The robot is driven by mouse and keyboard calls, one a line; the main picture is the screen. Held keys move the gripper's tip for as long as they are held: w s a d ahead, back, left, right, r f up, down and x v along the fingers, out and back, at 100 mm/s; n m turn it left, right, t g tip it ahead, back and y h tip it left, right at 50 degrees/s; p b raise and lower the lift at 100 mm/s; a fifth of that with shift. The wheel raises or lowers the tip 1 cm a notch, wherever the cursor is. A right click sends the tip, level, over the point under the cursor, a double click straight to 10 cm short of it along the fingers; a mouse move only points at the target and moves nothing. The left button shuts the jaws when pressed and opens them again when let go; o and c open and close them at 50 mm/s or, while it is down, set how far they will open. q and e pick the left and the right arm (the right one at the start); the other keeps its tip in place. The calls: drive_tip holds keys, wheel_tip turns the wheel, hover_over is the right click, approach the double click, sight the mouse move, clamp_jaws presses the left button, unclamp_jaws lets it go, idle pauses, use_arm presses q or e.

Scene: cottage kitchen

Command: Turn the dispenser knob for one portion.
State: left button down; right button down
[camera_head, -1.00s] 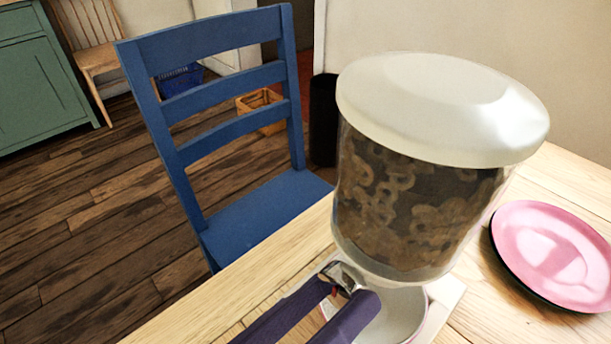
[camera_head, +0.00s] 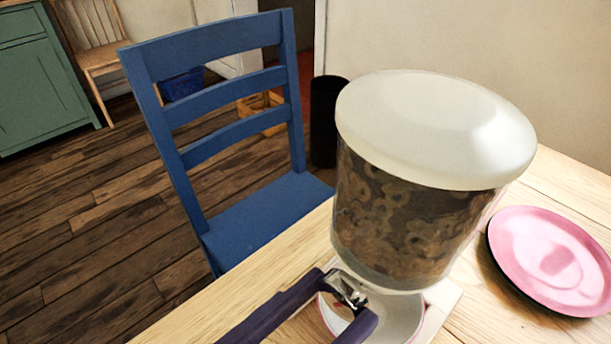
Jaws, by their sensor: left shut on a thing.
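The cereal dispenser (camera_head: 410,215) stands on the wooden table, a clear drum of ring-shaped cereal under a white lid. Its metal knob (camera_head: 347,287) shows low on the front, partly hidden by my fingers. My left gripper (camera_head: 350,293) has its two dark purple fingers on either side of the knob and is shut on it. A white bowl (camera_head: 403,312) with a pink rim sits below the drum, partly covered by the gripper; I cannot tell what is in it. My right gripper is not in view.
A pink plate (camera_head: 550,258) lies on the table (camera_head: 490,325) right of the dispenser. A blue chair (camera_head: 262,215) stands at the table's far left edge. A black bin (camera_head: 325,120) is behind, and a green cabinet (camera_head: 40,85) is at the far left.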

use_arm(q)
drive_tip(key=shift+m, duration=0.5)
drive_tip(key=shift+c, duration=1.5)
unclamp_jaws()
drive_tip(key=v, duration=1)
